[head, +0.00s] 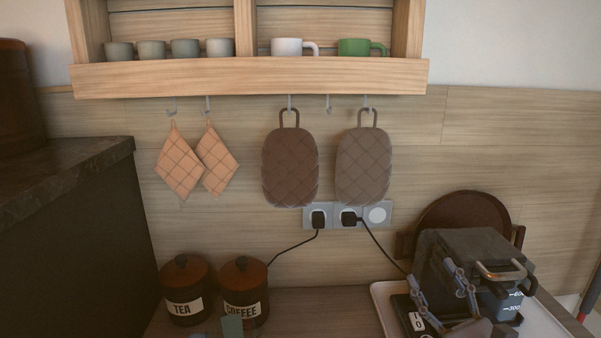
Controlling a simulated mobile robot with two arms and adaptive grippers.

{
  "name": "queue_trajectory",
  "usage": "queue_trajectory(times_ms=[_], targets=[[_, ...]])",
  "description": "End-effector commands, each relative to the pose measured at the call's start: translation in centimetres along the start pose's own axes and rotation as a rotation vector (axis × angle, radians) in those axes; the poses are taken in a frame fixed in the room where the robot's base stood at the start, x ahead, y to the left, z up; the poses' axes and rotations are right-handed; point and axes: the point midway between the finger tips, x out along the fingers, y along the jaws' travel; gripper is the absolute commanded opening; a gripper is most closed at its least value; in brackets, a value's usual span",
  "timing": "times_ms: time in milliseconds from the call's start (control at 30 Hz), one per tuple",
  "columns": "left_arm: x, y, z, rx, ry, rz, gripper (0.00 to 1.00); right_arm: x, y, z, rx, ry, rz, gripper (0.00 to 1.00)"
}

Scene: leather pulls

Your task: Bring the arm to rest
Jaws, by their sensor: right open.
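My right gripper (431,274) is low at the right of the head view, with its two fingers spread apart and nothing between them. It points up and away, in front of a dark boxy appliance (462,248) with a metal handle. I cannot tell whether it touches the appliance.
The appliance stands on a pale tray (382,296). Tea (184,290) and coffee (245,292) canisters stand at lower left. Two black plugs with cords sit in the wall sockets (347,215). Pot holders (290,170) hang below a shelf (250,78) with cups.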

Motion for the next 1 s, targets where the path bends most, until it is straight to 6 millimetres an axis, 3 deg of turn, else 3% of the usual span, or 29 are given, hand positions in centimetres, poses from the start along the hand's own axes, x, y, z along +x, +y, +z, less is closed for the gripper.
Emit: queue_trajectory(times_ms=[167,267,333,400,500,600,767,800,1000], targets=[[0.0,0.1,0.6,0.000,-0.008,0.002,0.73,-4.0,-3.1,-1.5,0.697,0.006,-0.325,0.58],[0.0,0.2,0.6,0.000,-0.009,0.002,0.73,-8.1,-4.3,-5.2,1.165,0.028,-0.601,0.58],[0.0,0.2,0.6,0.000,-0.009,0.002,0.73,-11.7,-3.8,-8.2,1.464,0.051,-0.820,0.58],[0.0,0.3,0.6,0.000,-0.009,0.003,0.73,-15.8,-2.0,-11.2,1.734,0.079,-1.064,0.58],[0.0,0.4,0.6,-0.001,-0.009,0.005,0.73,-21.2,1.8,-14.0,2.013,0.121,-1.407,0.58],[0.0,0.6,0.5,-0.001,-0.008,0.007,0.73,-25.5,5.8,-15.1,2.173,0.163,-1.706,0.58],[0.0,0.7,0.5,-0.001,-0.008,0.008,0.73,-30.5,11.2,-14.8,2.281,0.224,-2.096,0.58],[0.0,0.7,0.5,-0.001,-0.008,0.008,0.73,-31.5,12.4,-14.4,-2.245,-0.234,2.140,0.58],[0.0,0.7,0.5,0.000,-0.009,0.008,0.73,-36.0,17.6,-11.9,-1.846,-0.264,2.124,0.58]])
